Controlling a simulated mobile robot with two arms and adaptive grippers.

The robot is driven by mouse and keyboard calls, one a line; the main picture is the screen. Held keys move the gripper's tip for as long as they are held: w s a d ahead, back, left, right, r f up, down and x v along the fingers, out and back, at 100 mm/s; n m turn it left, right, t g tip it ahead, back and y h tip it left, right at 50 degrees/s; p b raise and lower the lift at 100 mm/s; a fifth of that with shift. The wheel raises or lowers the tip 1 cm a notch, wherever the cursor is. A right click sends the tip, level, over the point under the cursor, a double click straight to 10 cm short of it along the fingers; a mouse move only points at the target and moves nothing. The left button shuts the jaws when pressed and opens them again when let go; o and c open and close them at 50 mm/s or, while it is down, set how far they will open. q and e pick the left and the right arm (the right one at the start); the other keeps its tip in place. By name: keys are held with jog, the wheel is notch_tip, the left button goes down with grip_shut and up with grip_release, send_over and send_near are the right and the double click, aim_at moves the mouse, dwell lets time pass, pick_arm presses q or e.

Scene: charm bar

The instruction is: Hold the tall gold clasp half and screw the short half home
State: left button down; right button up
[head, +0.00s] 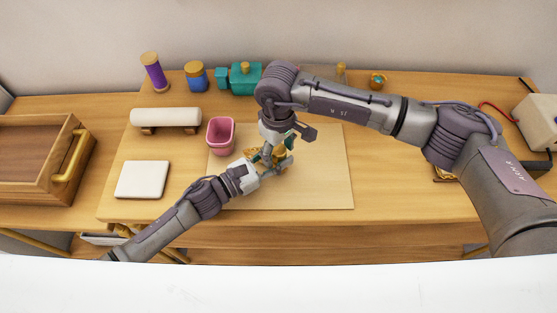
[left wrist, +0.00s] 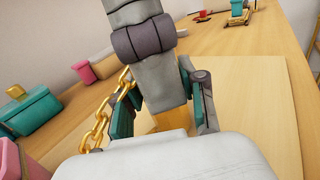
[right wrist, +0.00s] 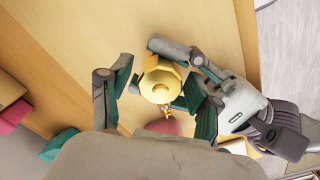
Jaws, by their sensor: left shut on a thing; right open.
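A gold clasp (right wrist: 160,82) shows in the right wrist view as a faceted, rounded piece with a small knob on its face. I cannot tell its tall and short halves apart there. My left gripper (head: 274,160) is shut on it above the work board. My right gripper (right wrist: 158,105) is open, one finger to each side of the clasp, with a gap visible at the left finger. In the left wrist view, gold (left wrist: 172,122) shows below my right gripper, which hides most of it. A gold chain (left wrist: 105,110) hangs beside my left finger.
The pale work board (head: 320,185) is clear around the grippers. A pink cup (head: 220,136) stands close left of them. A white roll (head: 166,117), a white pad (head: 142,179) and a wooden drawer (head: 30,150) lie further left. A teal box (head: 245,80) stands behind.

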grip_shut()
jog(key=m, duration=0.3)
jog(key=shift+m, duration=0.3)
jog(key=shift+o, duration=0.3)
grip_release()
jog(key=shift+r, duration=0.1)
jog(key=shift+r, duration=2.15)
jog(key=o, duration=0.6)
